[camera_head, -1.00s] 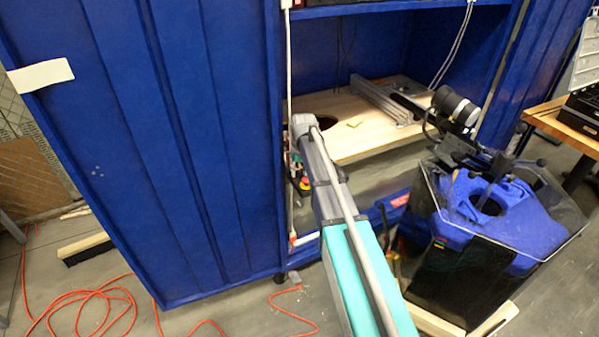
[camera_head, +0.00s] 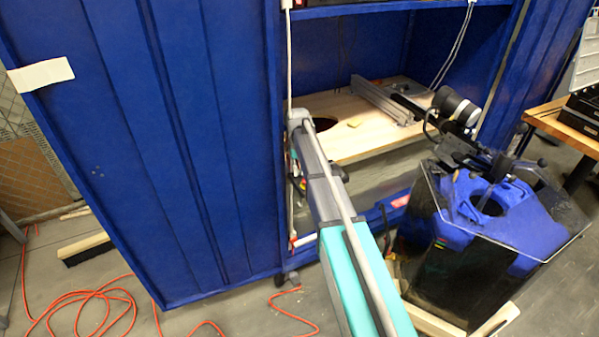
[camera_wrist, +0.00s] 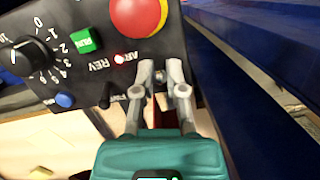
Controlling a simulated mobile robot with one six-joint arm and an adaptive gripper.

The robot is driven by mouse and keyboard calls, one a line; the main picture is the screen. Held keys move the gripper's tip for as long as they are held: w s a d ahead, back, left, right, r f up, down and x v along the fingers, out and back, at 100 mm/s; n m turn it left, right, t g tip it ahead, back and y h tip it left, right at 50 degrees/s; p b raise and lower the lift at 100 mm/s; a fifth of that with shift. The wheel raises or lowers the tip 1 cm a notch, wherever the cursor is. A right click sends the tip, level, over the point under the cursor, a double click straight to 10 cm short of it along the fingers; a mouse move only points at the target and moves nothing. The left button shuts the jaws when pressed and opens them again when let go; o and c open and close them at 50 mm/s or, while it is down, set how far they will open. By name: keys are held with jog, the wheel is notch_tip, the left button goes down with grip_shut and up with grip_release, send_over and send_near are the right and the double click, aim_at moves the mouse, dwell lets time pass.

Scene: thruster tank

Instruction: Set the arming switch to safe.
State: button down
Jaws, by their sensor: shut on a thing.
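The lever's exact position is hard to tell. In the head view my arm hides my gripper and most of the panel.
A red emergency button (camera_wrist: 138,14) sits close above the fingers. A black toggle (camera_wrist: 105,95) by "REV", a numbered dial (camera_wrist: 28,55), a green RUN button (camera_wrist: 84,40) and a blue button (camera_wrist: 65,100) are to the left. The blue cabinet wall (camera_head: 130,140) stands beside my arm.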

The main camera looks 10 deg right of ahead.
jog(key=c, duration=0.7)
grip_release()
jog(key=shift+s, duration=0.15)
jog(key=shift+s+d+t+y+p, duration=0.1)
jog(key=shift+s+t+y+p, duration=0.1)
jog(key=shift+t, duration=0.45)
jog(key=shift+s+t+y+p, duration=0.1)
jog(key=shift+s+t+y, duration=0.1)
jog(key=shift+t, duration=0.45)
jog(key=shift+w+r+p, duration=0.25)
jog(key=shift+r+p, duration=0.6)
notch_tip(320, 180, up, 12)
jog(key=p, duration=1.2)
jog(key=shift+m+h, duration=0.4)
jog(key=s, duration=2.6)
jog(key=shift+s+a+f+b, duration=0.3)
